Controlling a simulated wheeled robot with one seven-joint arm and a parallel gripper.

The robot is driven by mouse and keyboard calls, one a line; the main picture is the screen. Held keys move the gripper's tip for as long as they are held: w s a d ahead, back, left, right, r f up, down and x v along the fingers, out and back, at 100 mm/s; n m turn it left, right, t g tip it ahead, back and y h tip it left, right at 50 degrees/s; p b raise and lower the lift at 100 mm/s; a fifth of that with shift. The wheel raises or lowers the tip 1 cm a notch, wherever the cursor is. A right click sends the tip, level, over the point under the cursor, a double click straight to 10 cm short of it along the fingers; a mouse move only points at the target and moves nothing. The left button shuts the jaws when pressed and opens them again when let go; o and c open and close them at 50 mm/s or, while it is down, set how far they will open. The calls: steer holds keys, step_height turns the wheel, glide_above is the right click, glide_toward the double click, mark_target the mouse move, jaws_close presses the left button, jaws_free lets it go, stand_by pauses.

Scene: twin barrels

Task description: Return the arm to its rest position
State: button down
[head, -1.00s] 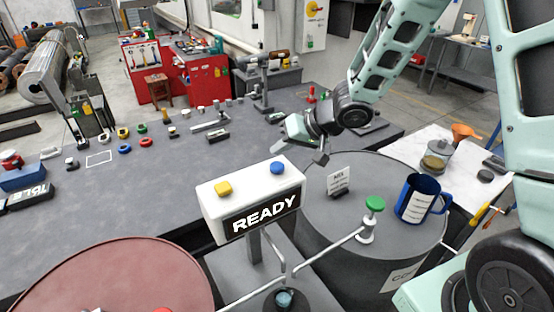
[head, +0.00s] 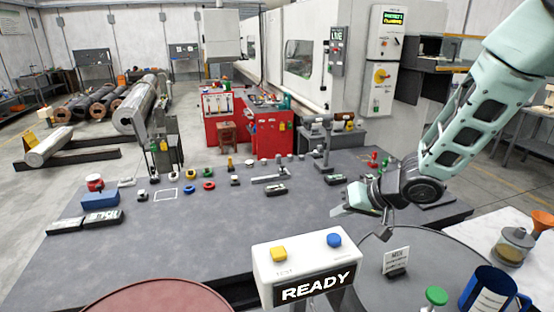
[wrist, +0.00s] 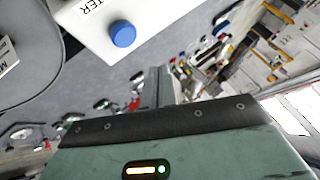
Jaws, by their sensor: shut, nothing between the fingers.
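My gripper (head: 384,232) is in the head view, up at the end of my teal arm (head: 470,125), which comes in from the upper right and is bent. The gripper hangs over the right part of the grey table, just behind the white button box (head: 304,262) and apart from it. In the wrist view its fingers (wrist: 157,85) show as one narrow piece, shut and holding nothing. The box reads READY and carries a yellow button (head: 279,254) and a blue button (head: 334,240); the blue one also shows in the wrist view (wrist: 122,34).
A red barrel top (head: 150,298) is at front left. On the grey barrel (head: 440,255) at right are a small sign (head: 396,261), a green knob (head: 436,295) and a blue mug (head: 488,292). Several small parts stand along the table's back; its left middle (head: 130,250) is clear.

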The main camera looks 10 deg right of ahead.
steer(key=s+a+f+h+b, duration=0.1)
steer(key=s+a+f+n+h+b, duration=0.1)
steer(key=s+b, duration=0.1)
steer(key=shift+a+f, duration=0.1)
steer(key=shift+a, duration=0.1)
steer(key=s+a+f+n+g+h+b, duration=0.1)
steer(key=s+b, duration=0.4)
steer(key=s, duration=0.8)
steer(key=s+a+f+n+g+h+b, duration=0.2)
steer(key=s+f+n+g+b, duration=0.3)
steer(key=s, duration=0.9)
steer(key=shift+a+h+b, duration=0.3)
steer(key=shift+a+b, duration=0.1)
steer(key=shift+a, duration=0.25)
steer(key=shift+f, duration=0.1)
